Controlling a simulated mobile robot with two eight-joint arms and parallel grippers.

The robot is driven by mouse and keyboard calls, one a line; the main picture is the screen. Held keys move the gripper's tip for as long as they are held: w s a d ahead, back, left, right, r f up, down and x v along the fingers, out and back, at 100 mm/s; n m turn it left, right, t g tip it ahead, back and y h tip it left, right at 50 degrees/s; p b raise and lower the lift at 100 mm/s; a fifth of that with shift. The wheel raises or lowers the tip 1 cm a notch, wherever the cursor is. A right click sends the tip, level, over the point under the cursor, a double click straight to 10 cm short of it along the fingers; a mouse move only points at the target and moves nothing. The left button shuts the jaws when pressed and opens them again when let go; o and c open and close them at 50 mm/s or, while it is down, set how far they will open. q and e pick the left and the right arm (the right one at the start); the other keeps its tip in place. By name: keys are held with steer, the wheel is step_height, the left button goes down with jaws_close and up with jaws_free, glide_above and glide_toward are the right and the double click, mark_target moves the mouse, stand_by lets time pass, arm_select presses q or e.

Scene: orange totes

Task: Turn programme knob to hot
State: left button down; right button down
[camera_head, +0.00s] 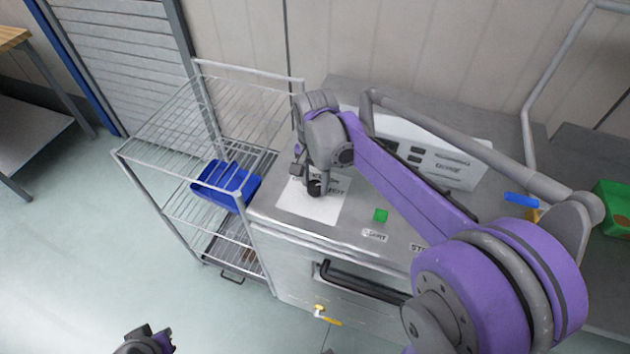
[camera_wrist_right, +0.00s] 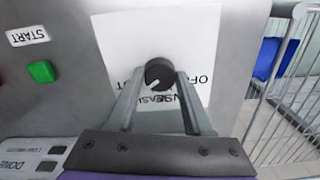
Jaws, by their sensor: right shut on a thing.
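The programme knob (camera_wrist_right: 159,74) is round and black with a pale pointer mark, set on a white label sheet (camera_wrist_right: 205,30) on the machine's grey top. In the right wrist view the mark points down and left; the printed words are upside down and partly covered. My right gripper (camera_wrist_right: 159,78) is shut on the knob, one finger on each side. In the head view my right gripper (camera_head: 316,187) comes down onto the white sheet (camera_head: 322,208), and the knob is mostly hidden. My left gripper (camera_head: 147,342) shows only partly at the bottom edge, away from the machine.
A green button (camera_head: 380,215) by a START label is right of the sheet. A black door handle (camera_head: 360,283) and a yellow valve lever (camera_head: 327,318) are on the front. A wire rack (camera_head: 170,150) with a blue tray (camera_head: 226,184) stands at left.

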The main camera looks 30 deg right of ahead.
mark_target(315, 186)
steer(key=shift+m, duration=1.1)
steer(key=shift+c, duration=1.5)
jaws_free()
step_height(315, 186, up, 11)
steer(key=shift+p, duration=0.3)
steer(key=shift+s+f, duration=0.1)
steer(key=shift+f, duration=0.05)
